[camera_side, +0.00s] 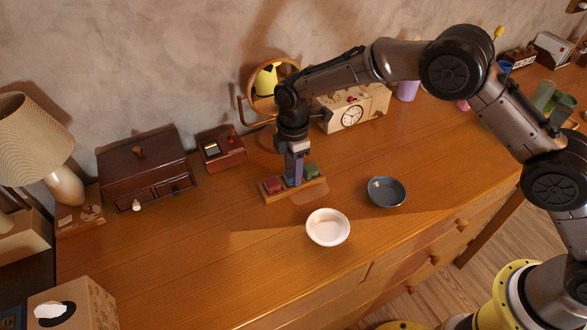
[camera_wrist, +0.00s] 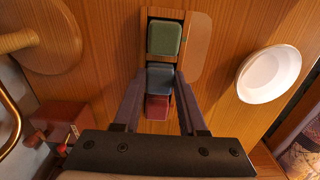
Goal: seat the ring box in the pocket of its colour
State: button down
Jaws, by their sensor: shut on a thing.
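My gripper (camera_wrist: 160,100) points down over a small wooden tray (camera_side: 298,190) and is shut on the blue ring box (camera_wrist: 160,76), one finger on each side of it. The blue box is in the middle of the row, between a green box (camera_wrist: 164,38) and a red box (camera_wrist: 157,107). In the side view the red box (camera_side: 273,184) is at the tray's left end and the green box (camera_side: 311,170) at its right. My fingers mostly hide the blue box there. The pocket under it is hidden, and I cannot tell how deep it sits.
A white bowl (camera_side: 328,227) and a dark grey bowl (camera_side: 386,191) stand in front and to the right. Behind are a mirror (camera_side: 290,70), a clock (camera_side: 351,115) and a dark red box (camera_side: 221,148).

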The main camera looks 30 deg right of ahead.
jog(key=shift+f, duration=0.35)
jog(key=shift+s+f, duration=0.1)
jog(key=shift+f, duration=0.35)
jog(key=c, duration=0.6)
grip_release()
jog(key=shift+o, duration=0.7)
jog(key=shift+s+f, duration=0.1)
jog(key=shift+s, duration=0.1)
notch_tip(320, 180, up, 14)
jog(key=shift+w, duration=0.3)
